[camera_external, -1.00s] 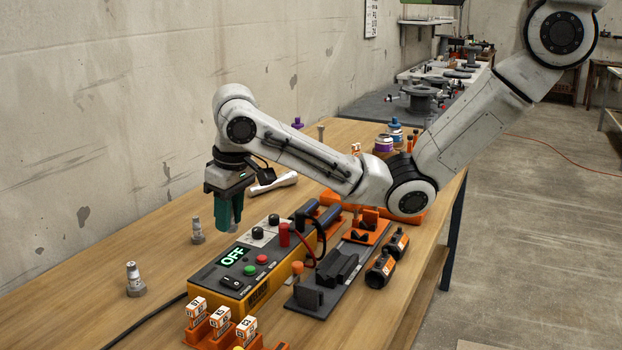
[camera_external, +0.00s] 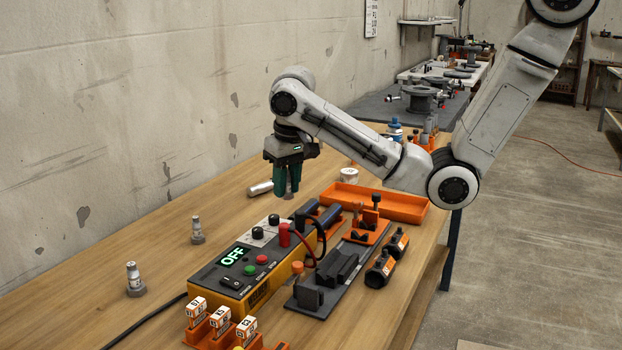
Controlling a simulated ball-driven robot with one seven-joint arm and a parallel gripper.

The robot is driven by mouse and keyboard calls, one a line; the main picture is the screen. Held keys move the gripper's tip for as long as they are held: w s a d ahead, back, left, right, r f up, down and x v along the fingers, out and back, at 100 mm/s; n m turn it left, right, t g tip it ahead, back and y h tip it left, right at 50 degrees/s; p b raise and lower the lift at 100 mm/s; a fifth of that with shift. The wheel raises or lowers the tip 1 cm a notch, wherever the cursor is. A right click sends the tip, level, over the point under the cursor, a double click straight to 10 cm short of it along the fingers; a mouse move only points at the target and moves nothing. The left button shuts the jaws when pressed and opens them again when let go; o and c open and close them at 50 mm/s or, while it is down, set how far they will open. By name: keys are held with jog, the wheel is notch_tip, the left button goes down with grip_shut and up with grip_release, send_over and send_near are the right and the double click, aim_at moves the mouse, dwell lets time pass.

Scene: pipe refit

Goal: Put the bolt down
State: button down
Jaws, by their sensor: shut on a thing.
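My gripper (camera_external: 286,186), with green fingers pointing down, hangs above the table behind the control box. It is shut on the bolt (camera_external: 288,196), of which only a small grey end shows below the fingertips. The rest of the bolt is hidden by the fingers.
The control box (camera_external: 215,270), reading OFF, stands in front of the gripper with cables. Two grey upright fittings (camera_external: 197,231) (camera_external: 134,281) stand at left. The wooden table (camera_external: 130,230) is bare at left.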

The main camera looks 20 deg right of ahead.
jog(key=w+a+f+b, duration=0.2)
jog(key=w, duration=0.1)
jog(key=w+a+f+b, duration=0.2)
jog(key=w+f, duration=0.1)
jog(key=w, duration=0.1)
jog(key=w+a+f+b, duration=0.2)
jog(key=w+f, duration=0.1)
jog(key=shift+w+f, duration=0.2)
jog(key=shift+w, duration=0.2)
jog(key=shift+w+a+f+b, duration=0.3)
jog(key=shift+w+f, duration=0.2)
jog(key=shift+f, duration=1.75)
jog(key=shift+f, duration=0.2)
jog(key=c, duration=0.9)
grip_release()
jog(key=shift+r, duration=0.1)
